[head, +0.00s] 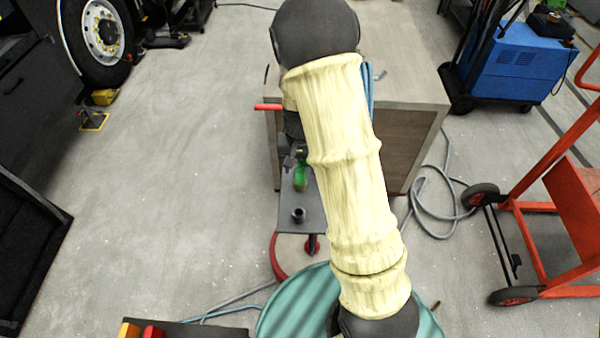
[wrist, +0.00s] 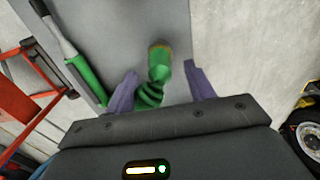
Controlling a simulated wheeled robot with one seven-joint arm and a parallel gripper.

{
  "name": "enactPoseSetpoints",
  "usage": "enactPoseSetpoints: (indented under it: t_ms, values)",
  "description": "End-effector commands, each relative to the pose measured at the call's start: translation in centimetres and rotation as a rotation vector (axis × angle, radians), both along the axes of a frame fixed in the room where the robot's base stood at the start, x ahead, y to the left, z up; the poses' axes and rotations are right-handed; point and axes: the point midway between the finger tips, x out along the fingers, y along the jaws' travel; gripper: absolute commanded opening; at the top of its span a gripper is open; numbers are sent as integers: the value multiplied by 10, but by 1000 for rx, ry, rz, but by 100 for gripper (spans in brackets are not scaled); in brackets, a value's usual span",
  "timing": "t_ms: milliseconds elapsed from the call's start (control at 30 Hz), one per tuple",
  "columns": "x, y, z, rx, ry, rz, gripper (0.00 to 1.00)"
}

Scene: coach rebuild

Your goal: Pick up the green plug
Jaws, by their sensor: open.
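The green plug (wrist: 157,72) lies on a grey surface (wrist: 215,25) in the wrist view, with a brownish end pointing away from me and a ribbed green part towards my palm. My gripper (wrist: 160,82) is open, with one purple finger on each side of the plug and visible gaps. I cannot tell how high the fingers are above the surface. In the head view the green plug (head: 300,178) shows small on a narrow grey shelf (head: 314,222), just below my gripper (head: 294,161). My arm hides part of that area.
A green-handled tool (wrist: 86,78) lies left of the plug in the wrist view. A small dark cylinder (head: 298,214) stands on the shelf in the head view. A wooden-sided bench (head: 411,150) is behind my arm. A red trolley (head: 560,200) stands right; open floor lies left.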

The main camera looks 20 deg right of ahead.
Motion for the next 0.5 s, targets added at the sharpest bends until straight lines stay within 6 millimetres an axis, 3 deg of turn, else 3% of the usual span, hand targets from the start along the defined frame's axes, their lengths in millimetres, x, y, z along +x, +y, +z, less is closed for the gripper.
enactPoseSetpoints:
  t_ms: [300, 500]
  values:
    - [0, 0, -31, 1, 2, 1, 54]
    - [1, 0, -35, 1, 0, 1, 54]
